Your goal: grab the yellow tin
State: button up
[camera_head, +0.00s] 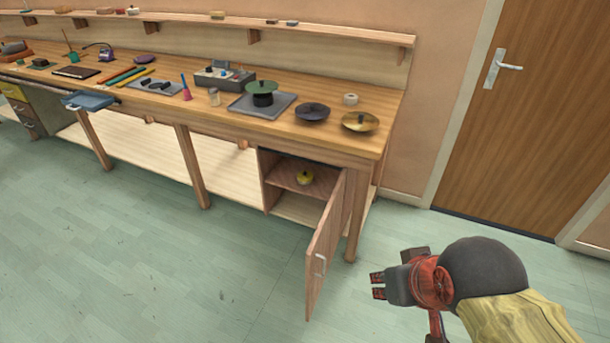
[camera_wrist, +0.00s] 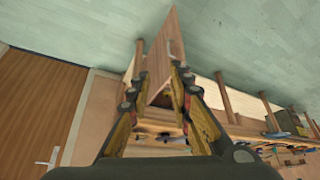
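The yellow tin (camera_head: 305,177) is a small round yellow thing with a dark spot on top. It sits on the upper shelf of the small open cabinet (camera_head: 263,180) under the right end of the workbench. The cabinet door (camera_head: 325,245) stands swung open toward the room. My gripper (camera_head: 377,285) is open and empty, over the floor to the right of the door and well apart from the tin. In the wrist view its two fingers (camera_wrist: 160,85) are spread, with the door between and beyond them. I cannot make out the tin in the wrist view.
Bench legs (camera_head: 193,165) stand left of the cabinet. A brown room door (camera_head: 530,110) is at right. The green floor in front is clear.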

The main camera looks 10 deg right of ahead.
aim_at(301, 182)
jog(key=i+j, duration=0.25)
jog(key=i+j+z, duration=0.15)
jog(key=j, duration=0.25)
jog(key=i+j, duration=0.35)
jog(key=i+j+z, duration=0.1)
jog(key=i+j, duration=0.15)
jog(key=i+j+z, duration=0.1)
jog(key=i+j, duration=0.15)
jog(key=j, duration=0.25)
jog(key=i+j, duration=0.2)
jog(key=j, duration=0.15)
jog(key=i+j+z, duration=0.1)
jog(key=j, duration=0.3)
jog(key=i, duration=0.1)
